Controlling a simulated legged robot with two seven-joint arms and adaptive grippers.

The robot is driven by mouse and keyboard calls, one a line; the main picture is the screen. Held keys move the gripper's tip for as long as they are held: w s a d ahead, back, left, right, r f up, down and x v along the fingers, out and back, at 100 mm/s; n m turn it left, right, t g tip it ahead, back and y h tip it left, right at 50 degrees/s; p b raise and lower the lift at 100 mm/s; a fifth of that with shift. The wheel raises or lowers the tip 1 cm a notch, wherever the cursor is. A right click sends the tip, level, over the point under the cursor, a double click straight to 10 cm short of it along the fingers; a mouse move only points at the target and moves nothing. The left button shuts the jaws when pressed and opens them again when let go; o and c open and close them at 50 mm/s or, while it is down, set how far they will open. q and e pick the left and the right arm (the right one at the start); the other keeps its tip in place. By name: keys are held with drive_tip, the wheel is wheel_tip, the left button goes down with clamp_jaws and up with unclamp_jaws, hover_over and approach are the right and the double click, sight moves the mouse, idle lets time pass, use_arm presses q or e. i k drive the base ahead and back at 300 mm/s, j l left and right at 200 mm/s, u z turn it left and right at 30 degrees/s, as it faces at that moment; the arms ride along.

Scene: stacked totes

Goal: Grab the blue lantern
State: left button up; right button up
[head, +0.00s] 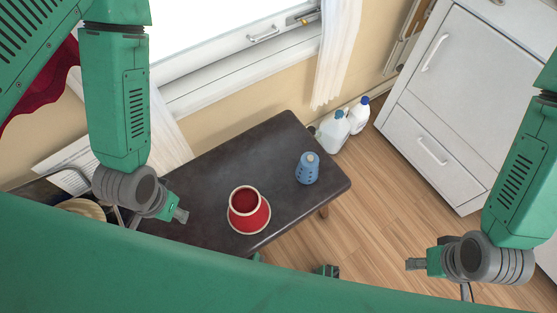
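The small blue lantern (307,169) stands upright near the right end of a dark table (215,175). My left gripper (182,215) is above the left part of the table, to the left of the lantern and apart from it. My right gripper (411,264) is over the wooden floor, to the right of and nearer than the lantern. Neither gripper touches the lantern. Both grippers are small and seen side-on, so I cannot make out their finger gaps.
A red lampshade-like object with a pale rim (249,210) stands on the table between my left gripper and the lantern. Bottles (333,130) stand on the floor behind the table. White cabinets (440,105) are at right. Wooden floor (380,190) lies clear between.

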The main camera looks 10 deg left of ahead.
sight(306, 172)
drive_tip(key=i+l+u, duration=0.15)
drive_tip(key=l, duration=0.45)
drive_tip(key=l+u, duration=0.15)
drive_tip(key=l, duration=0.5)
drive_tip(key=i+l+u, duration=0.15)
drive_tip(key=l, duration=0.5)
